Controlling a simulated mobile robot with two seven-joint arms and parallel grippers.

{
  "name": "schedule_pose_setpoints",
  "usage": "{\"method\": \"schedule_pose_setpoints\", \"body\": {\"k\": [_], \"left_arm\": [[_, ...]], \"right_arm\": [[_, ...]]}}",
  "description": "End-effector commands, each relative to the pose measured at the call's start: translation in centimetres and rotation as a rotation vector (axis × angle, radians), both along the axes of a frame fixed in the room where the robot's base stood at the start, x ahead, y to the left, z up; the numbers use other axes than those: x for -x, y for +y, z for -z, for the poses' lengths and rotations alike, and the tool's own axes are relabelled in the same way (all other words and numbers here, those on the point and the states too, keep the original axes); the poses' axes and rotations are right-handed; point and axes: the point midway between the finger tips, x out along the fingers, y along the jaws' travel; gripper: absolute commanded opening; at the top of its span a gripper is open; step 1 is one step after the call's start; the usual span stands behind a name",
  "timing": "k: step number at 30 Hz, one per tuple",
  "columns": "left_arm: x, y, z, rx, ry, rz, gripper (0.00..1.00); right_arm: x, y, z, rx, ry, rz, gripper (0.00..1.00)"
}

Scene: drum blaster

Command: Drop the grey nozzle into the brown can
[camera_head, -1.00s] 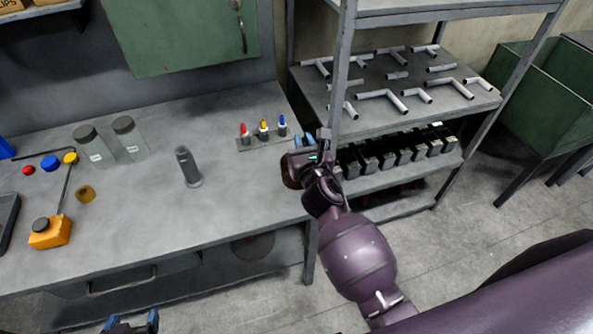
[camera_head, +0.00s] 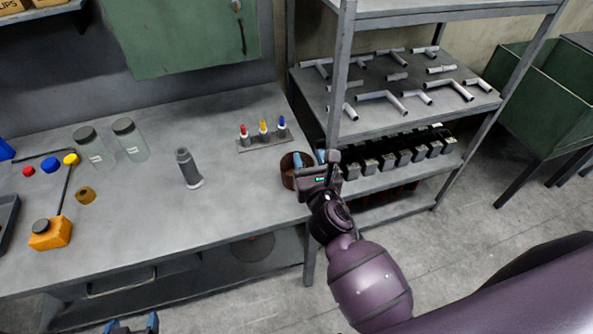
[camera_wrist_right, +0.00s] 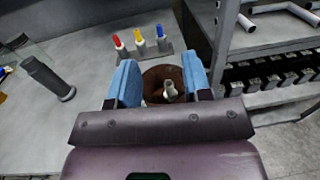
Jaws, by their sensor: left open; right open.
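The brown can (camera_head: 288,172) stands at the right end of the workbench, and my right gripper partly covers it. In the right wrist view, the can (camera_wrist_right: 155,78) shows beyond and between the blue fingers. A small grey piece, apparently the grey nozzle (camera_wrist_right: 171,91), shows against the can's dark opening, apart from both fingers. I cannot tell whether it rests inside or is still falling. My right gripper (camera_head: 309,160) is open above the can; its spread fingers also show in the right wrist view (camera_wrist_right: 161,83). My left gripper (camera_head: 132,324) is open at the bottom edge, empty and away from the bench.
A rack (camera_head: 265,143) with red, yellow and blue-tipped bottles is behind the can. A shelf post (camera_head: 341,80) rises close to my right gripper. Jars (camera_head: 130,140) and an orange box (camera_head: 51,234) are at left.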

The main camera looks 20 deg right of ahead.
Motion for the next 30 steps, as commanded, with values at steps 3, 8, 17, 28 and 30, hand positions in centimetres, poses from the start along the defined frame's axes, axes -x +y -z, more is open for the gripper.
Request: {"method": "schedule_pose_setpoints", "body": {"k": [3,8,17,28,30], "left_arm": [[-0.1,0.0,0.1,0.0,-0.001,0.0,0.75],[-0.2,0.0,0.2,0.0,-0.003,0.002,0.75],[-0.4,-0.1,0.2,0.0,-0.007,0.003,0.75],[-0.3,0.0,0.1,0.0,-0.006,0.002,0.75],[-0.3,0.0,0.2,0.0,-0.005,0.002,0.75]], "right_arm": [[2.0,0.1,0.1,-0.001,0.002,0.001,0.45],[3.9,0.2,0.1,-0.001,0.0,0.0,0.45],[5.2,0.3,0.0,-0.002,-0.001,-0.001,0.45],[5.1,0.3,0.0,-0.003,-0.001,0.0,0.45],[5.1,0.3,0.0,-0.017,-0.002,0.0,0.45]]}}
